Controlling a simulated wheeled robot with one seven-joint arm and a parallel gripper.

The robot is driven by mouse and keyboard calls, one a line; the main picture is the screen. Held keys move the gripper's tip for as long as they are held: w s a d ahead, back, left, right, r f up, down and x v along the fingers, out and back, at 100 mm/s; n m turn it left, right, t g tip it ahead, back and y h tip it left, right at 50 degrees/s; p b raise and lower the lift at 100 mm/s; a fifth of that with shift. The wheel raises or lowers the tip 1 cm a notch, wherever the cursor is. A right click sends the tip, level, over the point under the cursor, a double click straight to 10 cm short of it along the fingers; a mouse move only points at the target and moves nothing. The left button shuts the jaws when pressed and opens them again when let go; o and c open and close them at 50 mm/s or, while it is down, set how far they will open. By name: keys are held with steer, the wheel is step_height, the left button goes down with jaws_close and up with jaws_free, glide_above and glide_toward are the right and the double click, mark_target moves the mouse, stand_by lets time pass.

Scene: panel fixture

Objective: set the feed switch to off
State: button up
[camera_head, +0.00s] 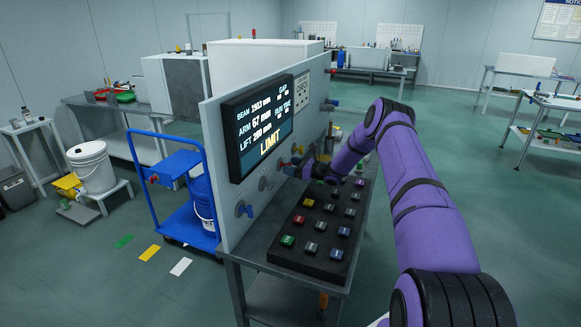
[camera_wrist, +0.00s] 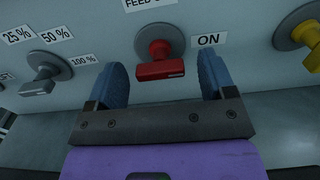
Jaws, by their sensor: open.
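The feed switch (camera_wrist: 160,70) is a red rotary knob on a round grey base, with its bar handle lying roughly level. A partly cut-off label (camera_wrist: 148,4) reading "FEED S" is above it, and an "ON" label (camera_wrist: 209,40) is to its right. No "OFF" label shows. My gripper (camera_wrist: 163,72) is open, with one blue finger on each side of the red handle and a visible gap at both sides. In the head view my gripper (camera_head: 298,164) is close to the panel face, and my purple arm partly hides that area.
A grey knob (camera_wrist: 45,77) with percent labels is to the left, and a yellow knob (camera_wrist: 308,40) to the right. The panel's display (camera_head: 260,127) reads "LIMIT". A black button box (camera_head: 322,228) lies on the bench below my arm. A blue cart (camera_head: 178,165) stands left.

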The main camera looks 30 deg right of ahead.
steer(key=shift+w+a, duration=0.25)
steer(key=shift+c, duration=0.4)
steer(key=c, duration=0.9)
steer(key=shift+o, duration=0.2)
